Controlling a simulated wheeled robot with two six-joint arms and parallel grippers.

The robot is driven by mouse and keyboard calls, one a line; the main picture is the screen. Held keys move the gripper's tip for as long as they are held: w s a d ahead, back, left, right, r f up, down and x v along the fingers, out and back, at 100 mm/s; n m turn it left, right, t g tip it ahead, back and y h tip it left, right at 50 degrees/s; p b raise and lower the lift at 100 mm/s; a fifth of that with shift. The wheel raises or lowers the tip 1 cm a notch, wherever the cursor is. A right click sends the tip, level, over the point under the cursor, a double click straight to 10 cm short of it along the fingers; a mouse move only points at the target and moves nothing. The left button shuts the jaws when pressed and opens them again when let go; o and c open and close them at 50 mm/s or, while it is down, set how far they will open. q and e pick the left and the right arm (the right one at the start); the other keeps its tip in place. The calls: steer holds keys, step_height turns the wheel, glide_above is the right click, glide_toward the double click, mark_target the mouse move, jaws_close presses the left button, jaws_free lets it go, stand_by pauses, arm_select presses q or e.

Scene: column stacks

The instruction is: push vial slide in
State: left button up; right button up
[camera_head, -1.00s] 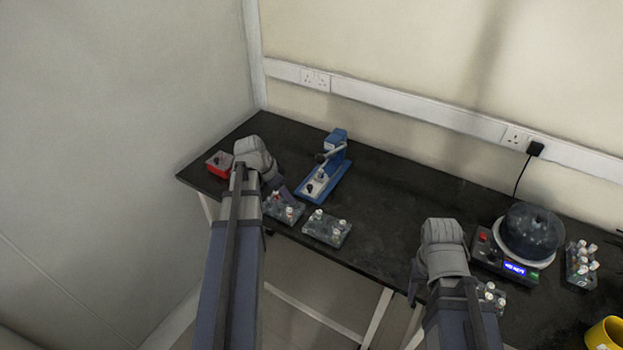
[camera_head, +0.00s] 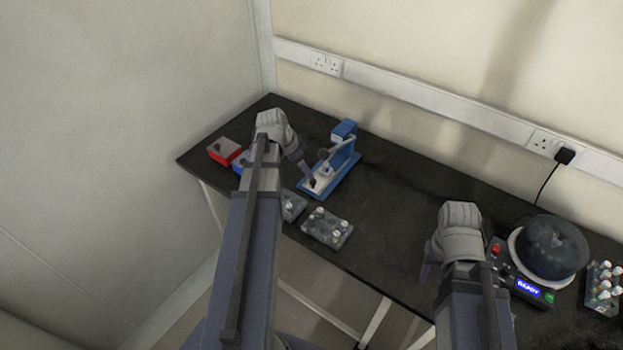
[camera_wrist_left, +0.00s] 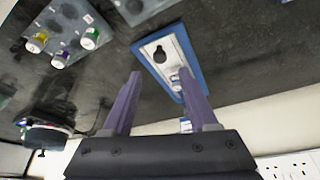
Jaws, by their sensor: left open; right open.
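The blue press (camera_head: 346,165) stands on the left half of the black bench, its lever arm raised over the base. On its base lies a pale vial slide (camera_head: 322,181) with a dark knob; the slide also shows in the left wrist view (camera_wrist_left: 172,48), with a small white-and-blue vial on it. My left gripper (camera_head: 311,180) is open at the front end of the slide. In the left wrist view the purple fingers (camera_wrist_left: 161,75) are spread below the knob, with nothing between them; contact cannot be told. My right gripper (camera_head: 425,276) is open near the bench's front edge, its fingertips partly hidden.
Vial racks (camera_head: 327,228) sit at the front edge by the press. A red box (camera_head: 224,151) and a blue box (camera_head: 241,162) are at the left end. A dark-domed machine (camera_head: 548,248) and another vial rack (camera_head: 603,288) stand at right. The middle bench is clear.

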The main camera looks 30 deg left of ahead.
mark_target(311, 182)
arm_select(q)
steer(key=b+x, duration=0.6)
steer(key=x, duration=0.1)
steer(key=shift+f, duration=0.1)
arm_select(e)
step_height(311, 182, down, 7)
steer(key=shift+r, duration=0.2)
arm_select(q)
jaws_close()
stand_by(0.8)
